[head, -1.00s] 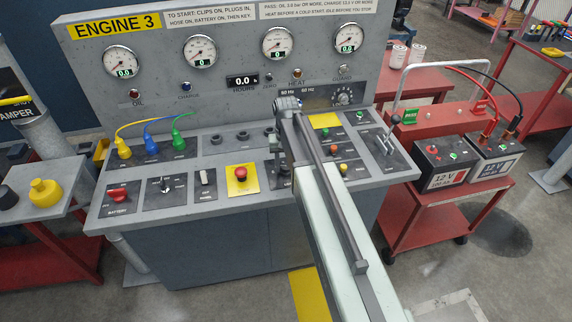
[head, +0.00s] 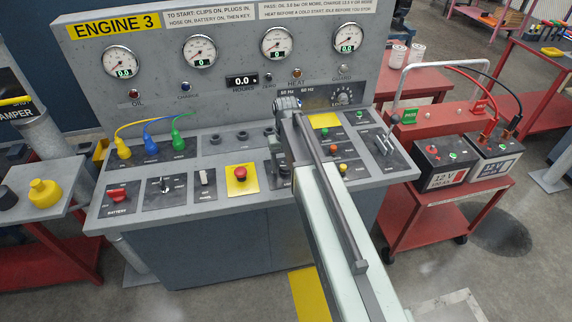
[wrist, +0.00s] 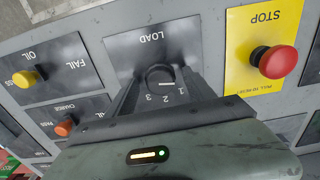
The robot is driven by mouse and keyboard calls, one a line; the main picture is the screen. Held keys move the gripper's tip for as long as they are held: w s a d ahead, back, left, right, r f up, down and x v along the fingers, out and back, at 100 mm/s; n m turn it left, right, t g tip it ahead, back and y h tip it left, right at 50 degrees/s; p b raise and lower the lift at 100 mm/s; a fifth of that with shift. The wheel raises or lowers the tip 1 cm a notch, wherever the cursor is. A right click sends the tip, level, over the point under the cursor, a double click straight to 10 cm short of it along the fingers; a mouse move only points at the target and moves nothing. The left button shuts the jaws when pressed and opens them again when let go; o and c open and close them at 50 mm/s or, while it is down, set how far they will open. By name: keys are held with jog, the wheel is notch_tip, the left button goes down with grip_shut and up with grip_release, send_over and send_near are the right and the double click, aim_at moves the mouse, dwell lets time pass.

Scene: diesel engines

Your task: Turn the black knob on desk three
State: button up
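Desk three is the grey console (head: 215,222) under the yellow ENGINE 3 sign (head: 113,25). The black knob (wrist: 160,76) sits on the dark LOAD plate (wrist: 150,45) in the wrist view. Its white mark lies toward the 1 of the printed 1, 2, 3. My gripper (wrist: 162,88) is down at the knob, with one finger on each side of it. The fingers look apart, with slight gaps beside the knob; contact is hard to tell. In the head view my gripper (head: 276,160) largely hides the knob.
A red stop button (wrist: 273,62) on a yellow plate is close on the right in the wrist view. A round dial (head: 343,97) sits on the console's upright panel. A red battery cart (head: 425,210) stands right.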

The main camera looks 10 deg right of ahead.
aim_at(285, 166)
notch_tip(285, 166, up, 8)
jog(key=p, duration=0.8)
jog(key=shift+f, duration=0.1)
jog(key=shift+f+b, duration=0.35)
jog(key=shift+b, duration=0.15)
jog(key=s, duration=0.1)
jog(key=s+f+b, duration=0.1)
jog(key=s, duration=0.1)
jog(key=s+f+b, duration=0.1)
jog(key=s, duration=0.1)
jog(key=shift+s+f, duration=0.2)
jog(key=shift+s, duration=0.05)
jog(key=s+b, duration=0.1)
jog(key=s, duration=0.8)
jog(key=shift+f, duration=0.3)
